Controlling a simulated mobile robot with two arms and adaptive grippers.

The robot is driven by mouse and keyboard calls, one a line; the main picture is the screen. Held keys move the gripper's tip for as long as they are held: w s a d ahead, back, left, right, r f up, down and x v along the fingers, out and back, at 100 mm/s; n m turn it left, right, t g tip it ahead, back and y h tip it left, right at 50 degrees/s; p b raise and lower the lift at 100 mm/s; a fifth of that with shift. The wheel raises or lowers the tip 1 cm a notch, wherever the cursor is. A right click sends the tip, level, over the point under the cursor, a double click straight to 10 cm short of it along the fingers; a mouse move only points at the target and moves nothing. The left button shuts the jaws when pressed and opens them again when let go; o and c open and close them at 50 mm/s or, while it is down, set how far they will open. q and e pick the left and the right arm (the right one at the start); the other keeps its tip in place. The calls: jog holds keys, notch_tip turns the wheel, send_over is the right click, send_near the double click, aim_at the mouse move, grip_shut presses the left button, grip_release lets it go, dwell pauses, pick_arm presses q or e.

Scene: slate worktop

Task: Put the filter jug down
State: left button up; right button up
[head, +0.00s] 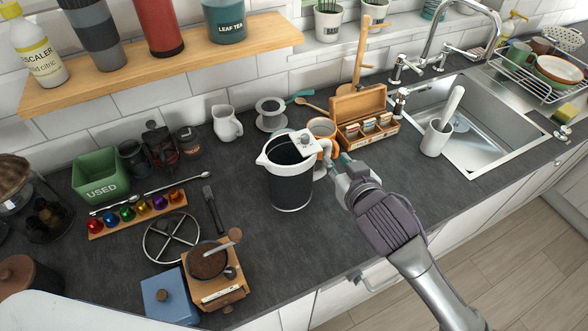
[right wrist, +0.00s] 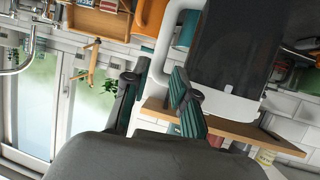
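The filter jug (head: 291,184) is white with a dark see-through body and a white lid. It stands upright on the slate worktop (head: 262,232) in the middle of the head view, its handle to the right. In the right wrist view the jug (right wrist: 238,45) fills the upper right. Contact with the handle is unclear. My left gripper is not in view.
An orange mug (head: 321,128) and a wooden tea box (head: 365,118) stand close behind the jug. A coffee grinder (head: 213,270) and a round wire trivet (head: 171,238) are to its left. The worktop in front of the jug is clear. The sink (head: 480,125) is at the right.

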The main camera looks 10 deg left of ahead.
aim_at(329, 153)
jog(key=shift+x, duration=1.2)
jog(key=shift+w+a+p, duration=0.15)
jog(key=shift+w+p, duration=0.05)
jog(key=shift+p, duration=0.15)
jog(key=shift+p+x, duration=0.7)
jog(key=shift+x, duration=1.65)
jog(key=shift+s+f, duration=0.1)
jog(key=shift+s, duration=0.05)
jog(key=shift+c, duration=0.4)
grip_shut()
